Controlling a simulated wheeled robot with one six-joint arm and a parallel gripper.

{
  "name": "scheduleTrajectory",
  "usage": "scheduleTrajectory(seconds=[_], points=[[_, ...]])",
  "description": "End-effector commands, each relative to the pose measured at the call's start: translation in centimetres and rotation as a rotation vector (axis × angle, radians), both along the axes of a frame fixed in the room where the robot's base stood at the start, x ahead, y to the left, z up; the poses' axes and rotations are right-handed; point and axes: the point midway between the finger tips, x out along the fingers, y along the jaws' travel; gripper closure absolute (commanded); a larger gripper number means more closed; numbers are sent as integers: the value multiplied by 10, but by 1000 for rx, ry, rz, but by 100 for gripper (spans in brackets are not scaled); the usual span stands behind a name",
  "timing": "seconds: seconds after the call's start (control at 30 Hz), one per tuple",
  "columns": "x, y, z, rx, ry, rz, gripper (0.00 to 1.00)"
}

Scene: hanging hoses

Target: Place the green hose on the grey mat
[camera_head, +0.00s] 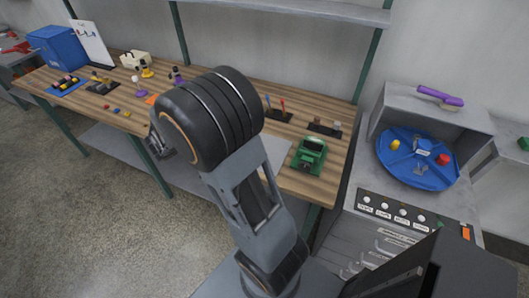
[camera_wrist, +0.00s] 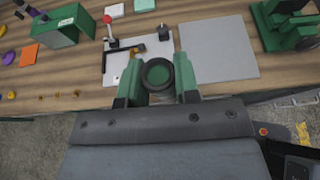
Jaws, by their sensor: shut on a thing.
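My gripper (camera_wrist: 160,82) is shut on a round thing with a black rim and a green middle, seen end-on in the wrist view. It looks like the end of the green hose (camera_wrist: 157,74); the rest of its length is hidden. The grey mat (camera_wrist: 218,47) lies flat and bare on the wooden bench, ahead and to the right of the gripper in the wrist view.
A white board with a red-knobbed lever (camera_wrist: 112,62) lies left of the mat. A green machine (camera_head: 312,154) stands right of it. A green box (camera_wrist: 62,25) is farther left. The bench's front edge is close to the gripper. A blue round tray (camera_head: 418,175) sits on the grey unit at right.

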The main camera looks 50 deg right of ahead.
Motion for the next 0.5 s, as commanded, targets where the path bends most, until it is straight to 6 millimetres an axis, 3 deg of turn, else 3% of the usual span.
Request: scheduleTrajectory(seconds=[0.1,0.2,0.37,0.5], points=[[-31,-25,-4,-1,1,-254,94],[-51,-33,-7,0,1,-403,94],[-64,-50,-15,0,2,-513,94],[-65,-83,-29,0,3,-529,94]])
